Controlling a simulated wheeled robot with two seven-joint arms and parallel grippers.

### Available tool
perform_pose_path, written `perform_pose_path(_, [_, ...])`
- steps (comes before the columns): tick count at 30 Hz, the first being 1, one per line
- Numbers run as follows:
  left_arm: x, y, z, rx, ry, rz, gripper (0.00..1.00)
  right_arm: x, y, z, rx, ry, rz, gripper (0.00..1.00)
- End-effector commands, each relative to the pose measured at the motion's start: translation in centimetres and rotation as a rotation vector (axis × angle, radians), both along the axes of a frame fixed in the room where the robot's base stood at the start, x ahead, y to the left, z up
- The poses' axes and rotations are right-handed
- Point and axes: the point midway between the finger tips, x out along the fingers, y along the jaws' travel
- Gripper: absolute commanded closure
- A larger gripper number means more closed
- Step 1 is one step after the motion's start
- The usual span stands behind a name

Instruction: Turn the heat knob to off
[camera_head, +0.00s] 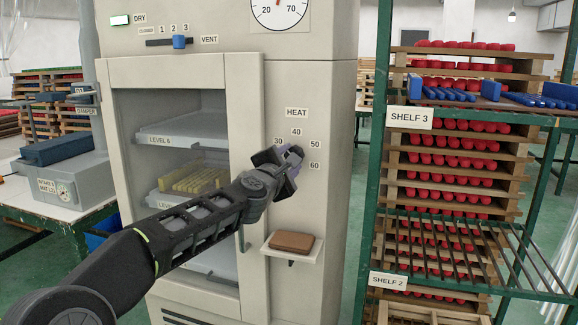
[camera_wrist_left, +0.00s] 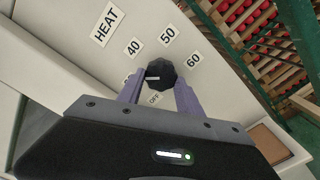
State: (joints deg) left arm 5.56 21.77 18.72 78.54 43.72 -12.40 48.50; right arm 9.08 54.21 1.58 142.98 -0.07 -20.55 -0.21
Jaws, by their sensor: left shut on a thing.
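The heat knob (camera_wrist_left: 161,72) is a dark, many-sided knob on the cream cabinet front, seen in the left wrist view. Its white pointer mark points left, towards a partly hidden label beside the 40 label (camera_wrist_left: 133,47). The OFF label (camera_wrist_left: 154,98) sits just below the knob, between my fingers. My left gripper (camera_wrist_left: 160,82) has one purple finger on each side of the knob and is shut on it. In the head view my left gripper (camera_head: 285,165) is at the panel below the HEAT label (camera_head: 297,113) and hides the knob. My right gripper is not in view.
The cabinet's glass door (camera_head: 183,61) stands left of the knob panel. A small ledge with a brown block (camera_head: 292,241) juts out below my gripper. A green rack (camera_head: 383,60) with shelves of red items stands to the right.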

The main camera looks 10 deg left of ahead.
Motion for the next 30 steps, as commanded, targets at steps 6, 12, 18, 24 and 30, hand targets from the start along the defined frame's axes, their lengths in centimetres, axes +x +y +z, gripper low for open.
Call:
perform_pose_path(6, [0.0,-0.1,-0.4,-0.206,0.015,-0.001,0.98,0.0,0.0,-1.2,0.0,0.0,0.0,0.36])
perform_pose_path(12, [0.0,-0.2,-0.5,-0.396,0.027,-0.001,0.98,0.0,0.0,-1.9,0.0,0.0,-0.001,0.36])
perform_pose_path(18, [0.0,-0.2,-0.5,-0.586,0.04,0.0,0.98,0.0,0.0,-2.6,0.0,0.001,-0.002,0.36])
perform_pose_path(24, [0.0,-0.3,-0.6,-0.775,0.051,0.0,0.98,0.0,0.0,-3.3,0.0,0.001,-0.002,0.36])
perform_pose_path(30, [0.0,-0.4,-0.6,-0.965,0.063,0.0,0.98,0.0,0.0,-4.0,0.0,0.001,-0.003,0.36])
